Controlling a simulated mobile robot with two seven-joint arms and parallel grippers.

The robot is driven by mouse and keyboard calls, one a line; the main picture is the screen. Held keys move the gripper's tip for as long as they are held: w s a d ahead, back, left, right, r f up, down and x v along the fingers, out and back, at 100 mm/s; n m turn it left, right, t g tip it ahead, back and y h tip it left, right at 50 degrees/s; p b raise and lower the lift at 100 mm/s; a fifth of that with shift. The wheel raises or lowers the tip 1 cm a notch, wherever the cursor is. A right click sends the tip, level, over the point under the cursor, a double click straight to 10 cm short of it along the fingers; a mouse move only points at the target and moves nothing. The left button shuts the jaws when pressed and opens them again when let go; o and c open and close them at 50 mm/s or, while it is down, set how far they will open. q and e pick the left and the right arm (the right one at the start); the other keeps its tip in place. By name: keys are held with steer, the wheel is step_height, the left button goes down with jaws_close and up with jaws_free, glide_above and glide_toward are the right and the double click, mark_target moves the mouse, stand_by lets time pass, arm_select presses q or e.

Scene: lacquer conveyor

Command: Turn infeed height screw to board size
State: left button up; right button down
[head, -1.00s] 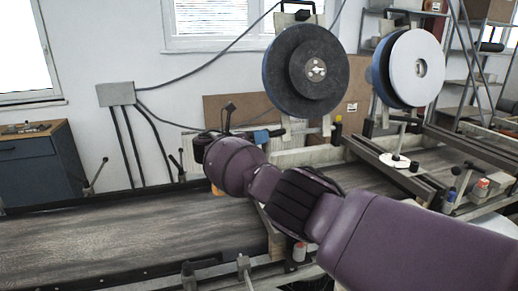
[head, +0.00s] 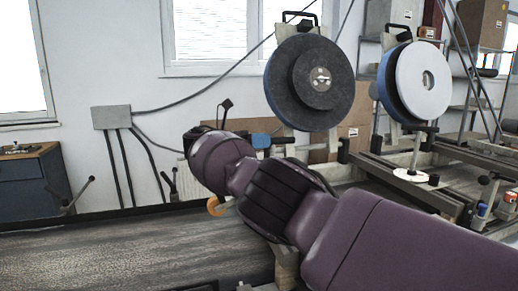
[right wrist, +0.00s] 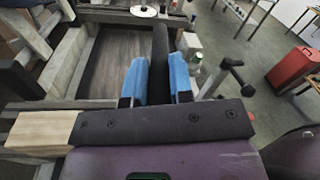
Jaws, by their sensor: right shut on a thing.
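My right arm reaches over the machine in the head view, its gripper (head: 262,141) showing as a blue fingertip partly behind my wrist. In the right wrist view, its two blue-padded fingers (right wrist: 158,82) are shut on a long dark rod-like handle (right wrist: 160,55) that points away from the palm. What the handle joins is hidden. An upright T-handled screw (head: 416,150) with a white disc (head: 411,176) at its base stands on the rails at the right, apart from my gripper. I cannot tell which of these is the infeed height screw. My left gripper is not in view.
Two large wheels, one dark (head: 306,85) and one white-faced (head: 423,82), stand above the machine. A dark belt bed (head: 110,250) runs below my arm. A lever (head: 78,193) sticks up at the left.

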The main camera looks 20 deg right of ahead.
steer(key=shift+d+r, duration=0.1)
steer(key=shift+r, duration=0.05)
stand_by(0.4)
steer(key=c, duration=1)
jaws_free()
